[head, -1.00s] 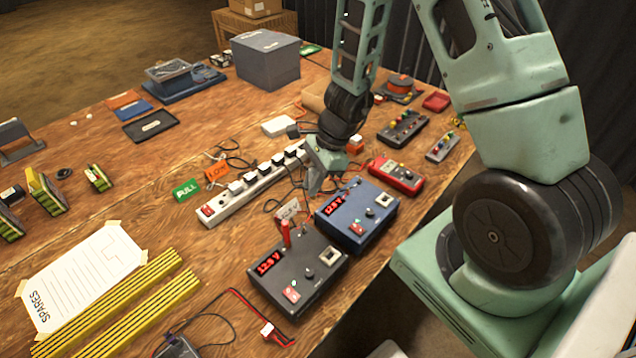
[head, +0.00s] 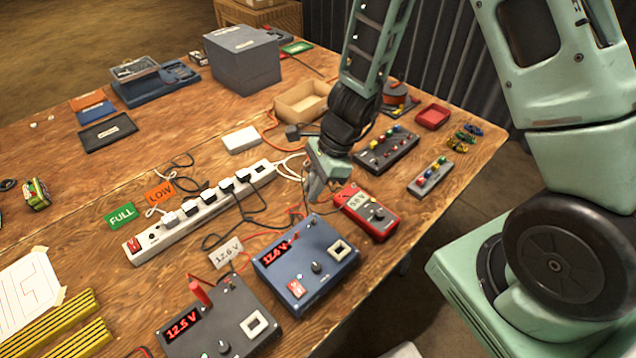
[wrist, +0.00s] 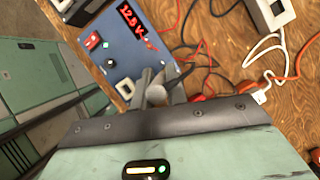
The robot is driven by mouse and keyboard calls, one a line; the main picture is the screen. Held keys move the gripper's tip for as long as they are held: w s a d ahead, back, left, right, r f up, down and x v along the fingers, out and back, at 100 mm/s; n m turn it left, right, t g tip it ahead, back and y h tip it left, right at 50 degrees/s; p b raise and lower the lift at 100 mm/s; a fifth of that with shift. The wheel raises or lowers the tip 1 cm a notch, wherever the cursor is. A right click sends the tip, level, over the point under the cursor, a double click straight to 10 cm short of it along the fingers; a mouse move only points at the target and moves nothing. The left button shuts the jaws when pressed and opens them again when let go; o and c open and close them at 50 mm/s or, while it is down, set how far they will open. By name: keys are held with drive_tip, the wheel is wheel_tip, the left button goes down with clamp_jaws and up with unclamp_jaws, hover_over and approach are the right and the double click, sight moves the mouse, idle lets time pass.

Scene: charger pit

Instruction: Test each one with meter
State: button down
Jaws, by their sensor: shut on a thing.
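The red multimeter (head: 368,214) lies at the table's right edge, its lit display too small to read surely. My gripper (head: 316,192) is just left of it, above the far side of the blue charger (head: 308,266). In the wrist view my gripper (wrist: 156,92) is shut on a thin dark piece (wrist: 184,76), mostly hidden by the fingers; I cannot tell what it is. The blue charger's red display shows about 12.5 V in the wrist view (wrist: 108,57). A dark grey charger (head: 222,328) beside it has a lit red display and an upright red piece (head: 200,292).
A white power strip (head: 200,212) with plugs and loose cables lies left of my gripper. A grey box (head: 242,62), cardboard tray (head: 303,100) and red tray (head: 433,116) are farther back.

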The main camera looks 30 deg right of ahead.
drive_tip(key=shift+f+b, duration=2.55)
drive_tip(key=shift+f, duration=0.35)
drive_tip(key=shift+f+b, duration=0.85)
drive_tip(key=shift+b, duration=0.25)
idle(0.7)
drive_tip(key=c, duration=1)
unclamp_jaws()
drive_tip(key=shift+r+p, duration=3.45)
drive_tip(key=shift+r, duration=0.35)
